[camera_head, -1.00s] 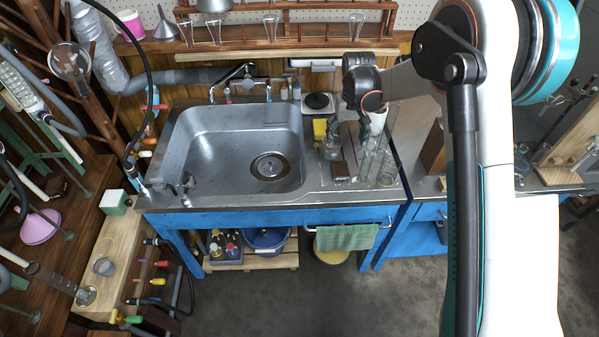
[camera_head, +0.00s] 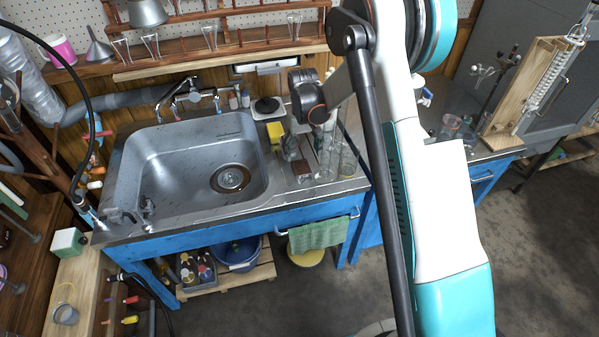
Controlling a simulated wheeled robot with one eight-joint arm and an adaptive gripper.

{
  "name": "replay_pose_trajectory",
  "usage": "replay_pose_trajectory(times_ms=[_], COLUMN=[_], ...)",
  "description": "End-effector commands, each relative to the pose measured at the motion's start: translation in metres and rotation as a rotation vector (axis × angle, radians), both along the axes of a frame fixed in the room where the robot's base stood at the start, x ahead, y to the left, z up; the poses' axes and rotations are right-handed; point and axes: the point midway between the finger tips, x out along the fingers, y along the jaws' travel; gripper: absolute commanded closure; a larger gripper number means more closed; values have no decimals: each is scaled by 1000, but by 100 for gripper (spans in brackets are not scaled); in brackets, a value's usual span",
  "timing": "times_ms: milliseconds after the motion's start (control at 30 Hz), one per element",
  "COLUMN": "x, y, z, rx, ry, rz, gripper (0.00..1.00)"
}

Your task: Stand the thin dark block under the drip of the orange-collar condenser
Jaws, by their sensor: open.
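A small dark reddish-brown block (camera_head: 302,169) lies on the metal drainboard right of the sink. It is probably the thin dark block. My gripper (camera_head: 322,135) is low over the drainboard, near the block and the tall glass cylinders. Its fingers are hard to make out against the glassware. I see nothing clearly held in it. A coiled glass piece (camera_head: 556,82), perhaps a condenser, is mounted on a wooden stand (camera_head: 528,85) at the far right. I cannot make out an orange collar on it.
The steel sink (camera_head: 190,170) fills the left of the blue bench. Glass cylinders (camera_head: 347,155) stand close right of the block. A beaker (camera_head: 451,124) is on the right bench. A green towel (camera_head: 318,233) hangs in front. Floor is open at lower right.

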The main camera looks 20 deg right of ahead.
Motion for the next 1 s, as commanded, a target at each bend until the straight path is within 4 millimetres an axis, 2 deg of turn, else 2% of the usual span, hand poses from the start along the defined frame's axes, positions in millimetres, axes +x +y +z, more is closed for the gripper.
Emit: replay_pose_trajectory(times_ms=[33, 100, 367, 667, 933, 967, 1000], x=[0, 0, 0, 0, 0, 0, 0], y=[0, 0, 2, 5, 5, 5, 5], z=[-10, -16, -29, -70, -73, -73, -73], rx=[0, 0, 0, 0, 0, 0, 0], ry=[0, 0, 0, 0, 0, 0, 0], rz=[0, 0, 0, 0, 0, 0, 0], gripper=[27, 27, 27, 27, 27, 31, 40])
